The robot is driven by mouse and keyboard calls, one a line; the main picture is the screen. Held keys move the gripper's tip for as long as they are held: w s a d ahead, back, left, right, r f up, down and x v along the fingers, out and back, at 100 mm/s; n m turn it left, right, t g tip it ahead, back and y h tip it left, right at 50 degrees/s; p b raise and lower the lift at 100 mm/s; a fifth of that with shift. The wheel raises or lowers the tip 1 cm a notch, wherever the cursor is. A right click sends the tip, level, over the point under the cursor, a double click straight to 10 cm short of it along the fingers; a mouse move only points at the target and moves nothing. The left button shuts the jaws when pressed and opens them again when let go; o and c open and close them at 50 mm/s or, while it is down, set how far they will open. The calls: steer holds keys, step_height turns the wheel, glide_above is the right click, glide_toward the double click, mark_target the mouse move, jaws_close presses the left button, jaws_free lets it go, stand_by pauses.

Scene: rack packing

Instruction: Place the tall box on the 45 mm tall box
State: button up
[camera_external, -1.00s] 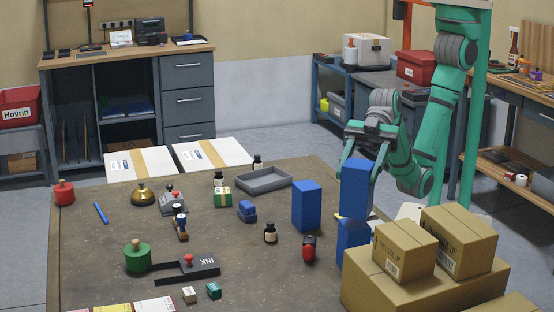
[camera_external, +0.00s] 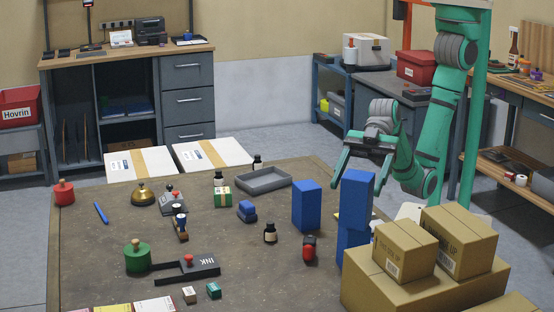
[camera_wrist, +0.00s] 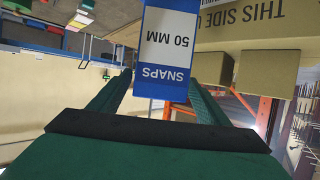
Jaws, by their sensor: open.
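A tall blue box (camera_external: 356,198) stands upright on top of another blue box (camera_external: 351,245) at the right of the table. The two look stacked in contact and roughly aligned. Cartons partly hide the lower box, and its label is not visible. In the wrist view the upper box (camera_wrist: 165,45) shows a white label reading "SNAPS 50 MM", upside down. My gripper (camera_external: 358,178) is open behind the upper box's top, its fingers spread and apart from the box sides. A third blue box (camera_external: 306,206) stands on the table to the left.
Brown cartons (camera_external: 425,285) crowd the right front beside the stack. Open table (camera_external: 230,290) shows at the front.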

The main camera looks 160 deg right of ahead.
steer(key=v, duration=1.2)
steer(key=s+a+f+m, duration=0.1)
steer(key=s+a+f, duration=0.25)
steer(key=f, duration=0.25)
steer(key=s+a+f+m+h, duration=0.1)
steer(key=s+a+f, duration=0.25)
steer(key=f, duration=0.25)
steer(key=s+a+f+m, duration=0.1)
steer(key=s+a+f, duration=0.1)
steer(key=s+f, duration=0.3)
steer(key=s+a+f+n+t, duration=0.1)
steer(key=s+a, duration=0.1)
steer(key=s, duration=0.8)
steer(key=s+a+f+n+y, duration=0.1)
steer(key=s+a+n, duration=0.1)
steer(key=s, duration=0.9)
steer(key=shift+a+t, duration=0.4)
steer(key=shift+a, duration=0.35)
